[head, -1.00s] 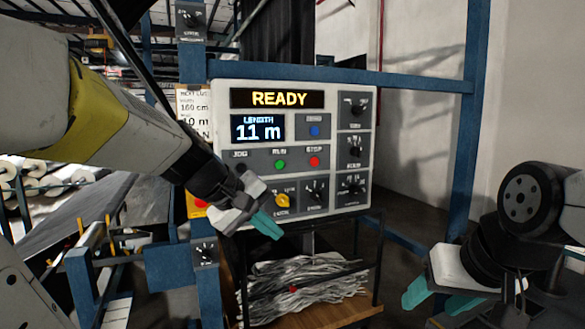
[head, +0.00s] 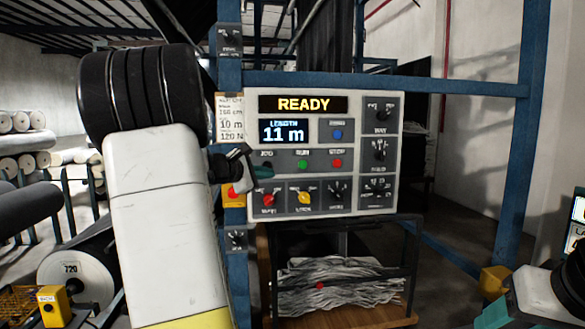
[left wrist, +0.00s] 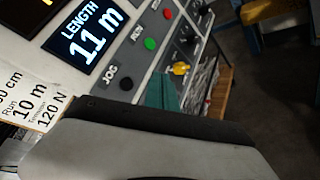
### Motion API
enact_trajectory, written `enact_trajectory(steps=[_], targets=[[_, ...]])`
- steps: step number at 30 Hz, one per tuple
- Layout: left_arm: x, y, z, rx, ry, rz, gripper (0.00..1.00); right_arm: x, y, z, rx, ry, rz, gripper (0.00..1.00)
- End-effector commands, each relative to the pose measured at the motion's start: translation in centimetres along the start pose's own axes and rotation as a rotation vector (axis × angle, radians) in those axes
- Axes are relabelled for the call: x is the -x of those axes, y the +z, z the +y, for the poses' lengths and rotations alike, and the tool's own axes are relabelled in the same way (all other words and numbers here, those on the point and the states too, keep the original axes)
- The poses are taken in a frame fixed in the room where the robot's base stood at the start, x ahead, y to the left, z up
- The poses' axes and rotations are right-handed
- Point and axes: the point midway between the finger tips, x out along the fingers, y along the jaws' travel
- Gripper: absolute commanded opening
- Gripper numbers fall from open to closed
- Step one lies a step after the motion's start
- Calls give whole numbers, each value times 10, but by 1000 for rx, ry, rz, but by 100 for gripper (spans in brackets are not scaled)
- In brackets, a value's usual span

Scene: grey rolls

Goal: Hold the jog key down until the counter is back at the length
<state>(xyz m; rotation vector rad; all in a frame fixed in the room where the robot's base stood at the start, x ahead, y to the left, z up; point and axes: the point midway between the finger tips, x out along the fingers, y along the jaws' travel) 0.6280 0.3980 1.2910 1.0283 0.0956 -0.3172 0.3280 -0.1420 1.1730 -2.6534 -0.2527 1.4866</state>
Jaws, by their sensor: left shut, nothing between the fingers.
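The white control panel (head: 325,221) faces me, with READY on its top display. The counter (head: 284,131) reads LENGTH 11 m, and also in the left wrist view (left wrist: 88,38). The card (head: 231,126) left of the panel reads 10 m. The black jog key (left wrist: 126,84) shows in the left wrist view; in the head view my gripper covers it. My left gripper (head: 264,171) is shut and empty at the JOG label. Its teal fingertips (left wrist: 161,92) appear just right of the key; contact cannot be told. My right gripper (head: 492,314) is at the lower right, mostly cut off.
A green RUN button (head: 303,164) and a red STOP button (head: 337,163) sit right of the jog key. Knobs (head: 303,197) line the row below. A blue frame post (head: 233,270) stands left of the panel. A shelf of crumpled grey material (head: 340,285) is underneath.

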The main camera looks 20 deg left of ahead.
Motion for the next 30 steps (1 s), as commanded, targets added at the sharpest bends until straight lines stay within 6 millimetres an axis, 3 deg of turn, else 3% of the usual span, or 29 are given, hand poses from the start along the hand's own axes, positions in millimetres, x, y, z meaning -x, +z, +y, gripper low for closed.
enact_trajectory(steps=[7, 21, 30], targets=[[-7, -4, 4, -1, -1, -1, 0, 0, 0, 0, 0, 0, 0, 56], [-50, -35, 36, -2, -1, -1, 0, 0, 0, 0, 0, 0, 0, 56], [-61, -44, 44, -2, -2, -1, 0, 0, 0, 0, 0, 0, 0, 56]])
